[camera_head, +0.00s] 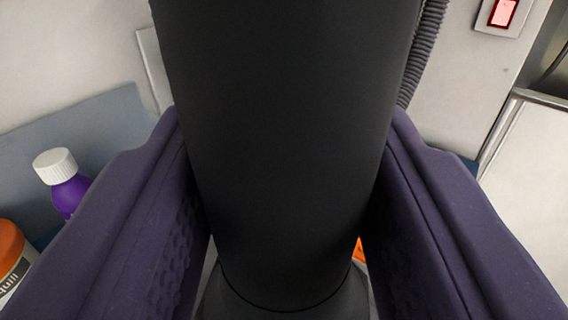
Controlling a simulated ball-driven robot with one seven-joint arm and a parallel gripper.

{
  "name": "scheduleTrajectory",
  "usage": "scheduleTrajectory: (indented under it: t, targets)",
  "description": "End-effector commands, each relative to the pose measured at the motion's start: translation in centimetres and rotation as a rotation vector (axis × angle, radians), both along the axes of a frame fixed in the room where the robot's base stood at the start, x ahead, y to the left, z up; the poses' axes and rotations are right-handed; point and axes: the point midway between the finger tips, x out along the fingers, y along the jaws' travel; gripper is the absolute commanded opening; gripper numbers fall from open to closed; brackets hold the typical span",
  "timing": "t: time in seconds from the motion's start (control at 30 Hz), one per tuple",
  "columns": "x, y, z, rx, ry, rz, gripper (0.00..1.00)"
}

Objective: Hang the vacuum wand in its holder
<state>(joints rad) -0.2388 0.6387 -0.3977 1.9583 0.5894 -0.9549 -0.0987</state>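A thick black tube, which looks like the vacuum wand (285,130), fills the middle of the view from the top edge down to a wider collar near the bottom. My gripper (290,190) has one dark purple finger on each side of it. Both fingers appear to press against the tube's sides. A ribbed grey hose (425,45) runs behind the tube at the upper right. I cannot make out the holder; the tube hides much of the wall behind it.
A purple bottle with a white cap (56,167) and an orange-capped container (12,250) stand at the left by a blue-grey panel (100,125). A red lit switch (502,13) is on the pale wall at upper right. A metal-framed panel (530,150) stands at the right. An orange bit shows behind the tube.

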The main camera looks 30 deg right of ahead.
Motion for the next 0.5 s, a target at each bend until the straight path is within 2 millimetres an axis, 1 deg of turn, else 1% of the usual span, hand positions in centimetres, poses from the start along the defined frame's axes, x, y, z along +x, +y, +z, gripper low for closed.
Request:
scheduleTrajectory:
  t: [0.17,0.2,0.27,0.3,0.5]
  targets:
    - [0.02,-0.02,0.16,-0.001,-0.003,0.0,0.1]
    - [0.02,-0.02,0.16,-0.001,-0.003,0.0,0.53]
    - [0.02,-0.01,0.15,0.0,-0.002,0.0,0.67]
    - [0.02,-0.01,0.14,0.0,-0.002,0.0,0.76]
    - [0.01,-0.01,0.09,0.0,-0.001,0.0,0.76]
